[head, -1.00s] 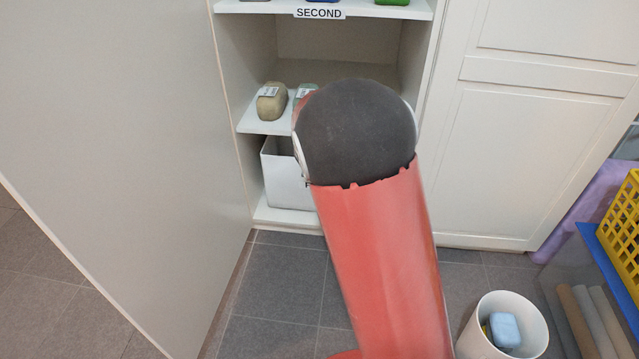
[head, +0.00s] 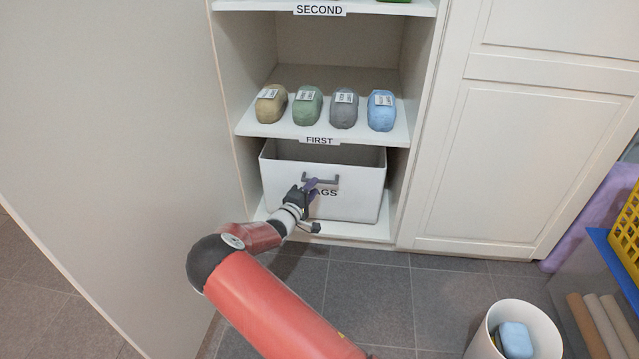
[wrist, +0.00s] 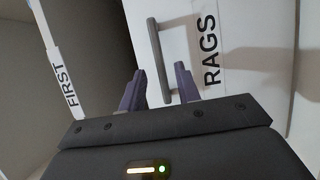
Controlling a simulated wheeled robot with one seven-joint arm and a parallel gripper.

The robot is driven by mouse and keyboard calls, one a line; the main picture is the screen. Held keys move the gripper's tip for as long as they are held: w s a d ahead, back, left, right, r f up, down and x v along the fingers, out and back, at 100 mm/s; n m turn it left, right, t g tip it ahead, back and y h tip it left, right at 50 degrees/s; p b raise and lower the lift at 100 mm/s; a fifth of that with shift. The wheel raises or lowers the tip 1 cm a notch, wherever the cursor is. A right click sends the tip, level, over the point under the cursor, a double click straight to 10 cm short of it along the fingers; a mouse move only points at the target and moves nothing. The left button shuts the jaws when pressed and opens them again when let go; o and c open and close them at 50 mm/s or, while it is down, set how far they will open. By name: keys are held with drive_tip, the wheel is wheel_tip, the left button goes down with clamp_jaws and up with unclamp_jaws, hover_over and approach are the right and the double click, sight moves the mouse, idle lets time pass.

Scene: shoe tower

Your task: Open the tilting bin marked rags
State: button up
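The white bin (head: 350,209) marked RAGS stands in the bottom compartment, below the FIRST shelf. Its front looks upright and its top is open. A grey bar handle (head: 333,180) is on its front, above the lettering. The handle also shows in the wrist view (wrist: 154,45). My gripper (head: 311,187) is at the left part of the handle and covers the start of the lettering. In the wrist view, the fingers of my gripper (wrist: 159,85) are apart, with the handle's bar showing between them. I cannot tell whether either finger touches it.
The FIRST shelf (head: 255,129) above holds several wrapped bundles. A tall pale panel (head: 110,120) stands close on the left and a closed cabinet door (head: 530,160) on the right. A white bucket (head: 483,348) stands at the lower right.

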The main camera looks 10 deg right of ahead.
sight(324, 178)
drive_tip(key=shift+x, duration=2.4)
drive_tip(key=shift+c, duration=0.3)
clamp_jaws()
